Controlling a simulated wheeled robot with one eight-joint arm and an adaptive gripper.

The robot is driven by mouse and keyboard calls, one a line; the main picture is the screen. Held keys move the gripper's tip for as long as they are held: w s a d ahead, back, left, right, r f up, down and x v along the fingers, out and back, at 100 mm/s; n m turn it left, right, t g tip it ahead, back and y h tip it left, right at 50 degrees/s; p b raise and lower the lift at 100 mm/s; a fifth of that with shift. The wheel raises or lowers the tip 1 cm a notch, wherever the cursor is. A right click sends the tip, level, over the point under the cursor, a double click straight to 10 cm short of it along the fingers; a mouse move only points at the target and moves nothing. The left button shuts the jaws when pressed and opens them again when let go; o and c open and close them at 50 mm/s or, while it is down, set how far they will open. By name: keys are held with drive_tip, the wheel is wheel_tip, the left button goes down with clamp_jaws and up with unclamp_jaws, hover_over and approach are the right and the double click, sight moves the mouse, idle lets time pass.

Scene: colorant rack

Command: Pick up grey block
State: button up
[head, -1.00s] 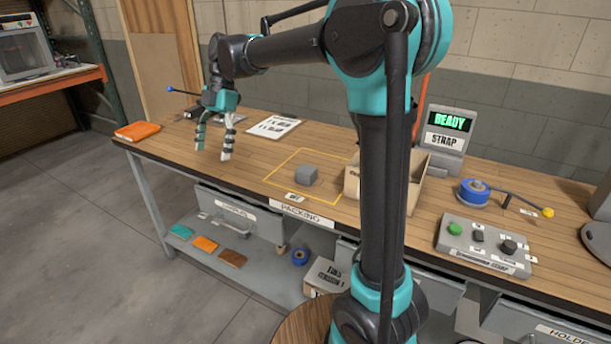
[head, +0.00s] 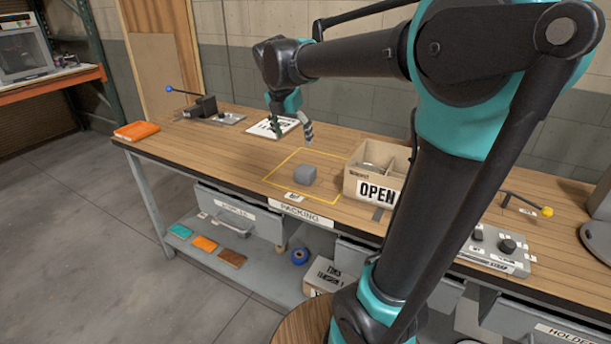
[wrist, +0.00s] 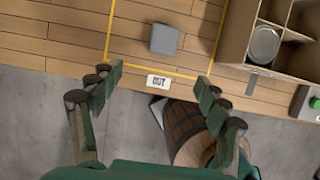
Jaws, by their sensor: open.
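The grey block (head: 305,175) sits on the wooden bench inside a yellow outlined square. It also shows in the wrist view (wrist: 164,39), near the top middle, beyond my fingertips. My gripper (head: 292,130) is above the bench, behind and slightly left of the block in the head view. In the wrist view my gripper (wrist: 158,80) has its two fingers spread wide with nothing between them. The block is apart from the fingers and fully visible.
An open cardboard box (head: 366,186) with compartments stands just right of the square; a can (wrist: 264,44) is in it. A small label (wrist: 158,82) lies at the square's front edge. A control box (head: 495,249) is at the right.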

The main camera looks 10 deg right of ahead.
drive_tip(key=d, duration=0.1)
approach(305, 168)
drive_tip(key=x, duration=0.5)
drive_tip(key=shift+s+d+f, duration=0.1)
drive_tip(key=shift+d+f, duration=0.1)
drive_tip(key=shift+d, duration=0.15)
drive_tip(key=shift+a+x, duration=0.15)
drive_tip(key=shift+x, duration=1.15)
drive_tip(key=shift+a+x, duration=0.1)
drive_tip(key=shift+x, duration=1.2)
drive_tip(key=shift+c, duration=0.3)
drive_tip(key=c, duration=0.9)
